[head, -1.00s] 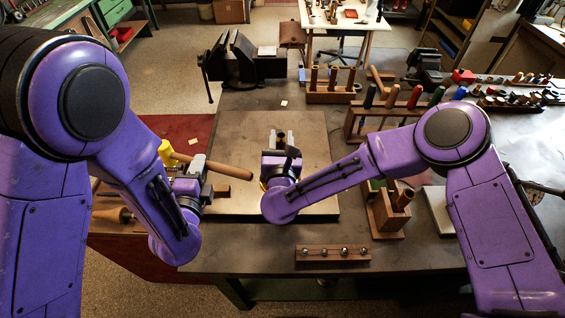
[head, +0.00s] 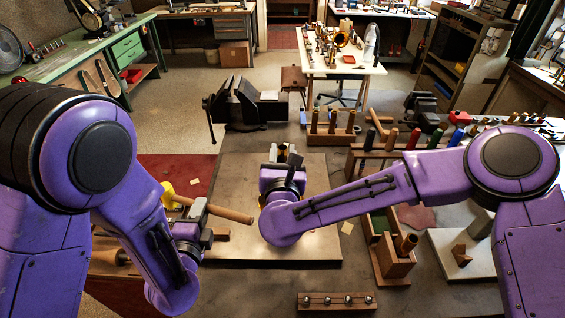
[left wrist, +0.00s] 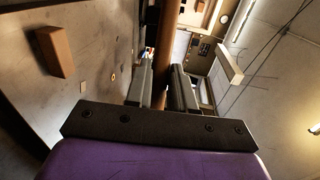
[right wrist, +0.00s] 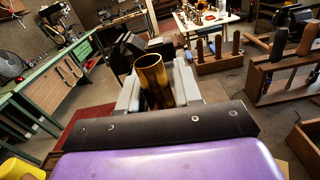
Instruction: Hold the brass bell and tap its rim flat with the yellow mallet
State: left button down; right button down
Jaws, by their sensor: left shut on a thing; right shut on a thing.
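The mallet has a yellow head (head: 167,195) and a wooden handle (head: 232,214) that points right. My left gripper (head: 196,212) is shut on the handle; the left wrist view shows the brown handle (left wrist: 172,45) between the fingers. My right gripper (head: 283,156) is shut on the brass bell, above the board's far part, to the right of and beyond the mallet. In the right wrist view the bell (right wrist: 153,78) is a shiny, open-topped brass tube between the fingers. In the head view the arm mostly hides the bell. Mallet and bell are apart.
A flat board (head: 235,240) lies on the bench under the grippers. A black vise (head: 245,103) stands behind it. Tool racks (head: 375,160) and a wooden block holder (head: 395,262) stand to the right. A small rail (head: 337,302) lies in front.

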jog(key=shift+d+f, duration=0.2)
jog(key=shift+f, duration=2.25)
jog(key=shift+d+f, duration=0.15)
jog(key=shift+f, duration=2.4)
jog(key=shift+f, duration=0.2)
jog(key=c, duration=0.8)
grip_release()
jog(key=shift+c, duration=0.2)
jog(key=c, duration=0.9)
jog(key=shift+c, duration=0.2)
